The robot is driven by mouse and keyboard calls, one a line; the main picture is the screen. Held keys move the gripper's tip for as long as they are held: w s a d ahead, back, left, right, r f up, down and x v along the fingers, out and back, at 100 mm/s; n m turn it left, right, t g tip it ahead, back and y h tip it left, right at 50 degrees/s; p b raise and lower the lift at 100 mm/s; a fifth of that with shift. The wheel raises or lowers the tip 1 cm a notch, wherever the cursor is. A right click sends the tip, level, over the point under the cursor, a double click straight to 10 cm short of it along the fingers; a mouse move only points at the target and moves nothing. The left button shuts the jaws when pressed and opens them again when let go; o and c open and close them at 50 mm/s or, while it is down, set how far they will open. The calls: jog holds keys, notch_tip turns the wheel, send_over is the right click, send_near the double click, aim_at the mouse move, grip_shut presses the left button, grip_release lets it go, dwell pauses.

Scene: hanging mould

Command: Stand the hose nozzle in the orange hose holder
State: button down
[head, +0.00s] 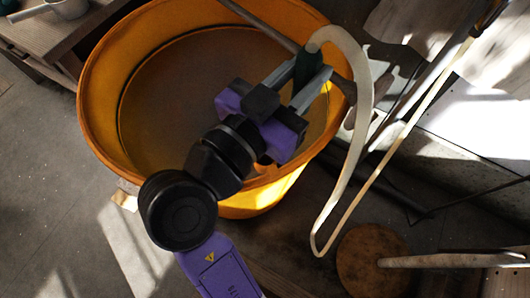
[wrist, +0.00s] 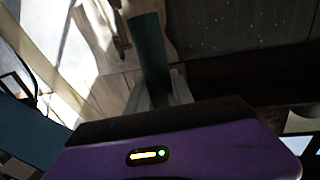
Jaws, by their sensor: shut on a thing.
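The dark green hose nozzle (head: 308,66) is held between the fingers of my gripper (head: 299,82), which is shut on it. In the wrist view, a green shaft (wrist: 151,50) stands between the fingertips (wrist: 160,92). A cream hose (head: 361,85) arches from the nozzle's top, hangs down on the right and doubles back up. The only large orange thing in view is a round open tub (head: 98,105), and I cannot tell if it is the hose holder. My gripper is over the tub's right side; the nozzle's lower end is hidden by the fingers.
A thin bar (head: 258,23) crosses the tub's upper rim. A round brown disc (head: 362,262) lies on the floor at lower right, with a pale handle (head: 435,260) beside it. A wooden table (head: 50,38) with a metal pot stands at upper left.

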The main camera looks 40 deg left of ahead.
jog(key=s+a, duration=0.3)
jog(key=s, duration=0.3)
jog(key=f+b, duration=0.1)
jog(key=f, duration=0.5)
jog(key=f+b, duration=0.1)
jog(key=f, duration=0.5)
jog(key=f+b, duration=0.1)
jog(key=f, duration=0.5)
jog(key=shift+w+d+f, duration=0.2)
jog(key=shift+d, duration=0.05)
jog(key=shift+f+b, duration=0.3)
jog(key=shift+b, duration=0.15)
jog(key=c, duration=1.1)
grip_release()
jog(key=shift+r+p, duration=0.5)
jog(key=shift+p, duration=0.15)
jog(key=s+d, duration=0.1)
jog(key=s, duration=1.1)
jog(key=shift+f+b, duration=0.2)
jog(key=shift+b, duration=0.25)
